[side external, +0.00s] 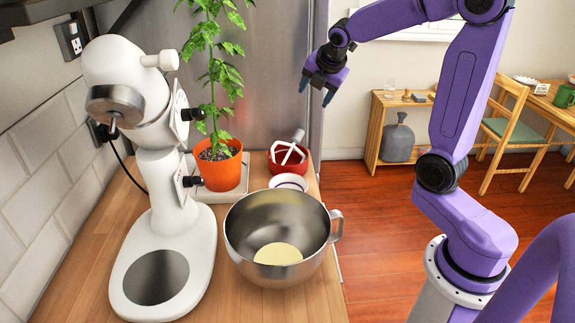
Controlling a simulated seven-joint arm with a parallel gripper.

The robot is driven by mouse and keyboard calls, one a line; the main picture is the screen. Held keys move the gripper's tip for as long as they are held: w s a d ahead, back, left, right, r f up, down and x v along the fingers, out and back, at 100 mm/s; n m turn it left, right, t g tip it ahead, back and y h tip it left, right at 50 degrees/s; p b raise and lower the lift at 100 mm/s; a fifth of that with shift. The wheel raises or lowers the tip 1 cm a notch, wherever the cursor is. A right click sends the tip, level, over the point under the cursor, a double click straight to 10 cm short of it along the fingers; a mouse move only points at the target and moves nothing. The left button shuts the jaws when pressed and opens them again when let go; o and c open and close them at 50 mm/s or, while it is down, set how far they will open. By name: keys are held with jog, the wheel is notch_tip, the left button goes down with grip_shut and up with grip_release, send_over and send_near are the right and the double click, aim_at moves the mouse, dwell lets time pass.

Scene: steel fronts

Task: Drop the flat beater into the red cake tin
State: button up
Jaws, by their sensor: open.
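The red cake tin (274,166) stands at the back of the wooden counter, right of the potted plant. The flat beater (290,150), pale with a grey shaft end, is in the tin. It leans tilted, with its shaft end rising above the rim toward the upper right. Its lower part is hidden inside the tin. My gripper (315,91) is open and empty, fingers pointing down. It is apart from the beater, above and slightly to the right of it in the picture.
A steel mixing bowl (255,218) holding something pale yellow stands in front of a small white dish (289,181). A white stand mixer (165,190) is at left. A plant in an orange pot (219,172) stands beside the tin.

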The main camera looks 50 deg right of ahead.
jog(key=v, duration=0.5)
jog(key=s+a+f+m+g+y, duration=0.1)
jog(key=s+a+f+m+y, duration=0.1)
jog(key=s+a+f, duration=0.35)
jog(key=s+a+f+m+g+y, duration=0.1)
jog(key=s+a+f+m+g, duration=0.1)
jog(key=s+a, duration=0.6)
jog(key=s+a+f+m+g, duration=0.1)
jog(key=s+a+f+m, duration=0.1)
jog(key=s, duration=0.5)
jog(key=s+a+f+m+g, duration=0.1)
jog(key=s+a+f+m, duration=0.1)
jog(key=s, duration=0.6)
jog(key=shift+f+g, duration=0.3)
jog(key=shift+f, duration=0.1)
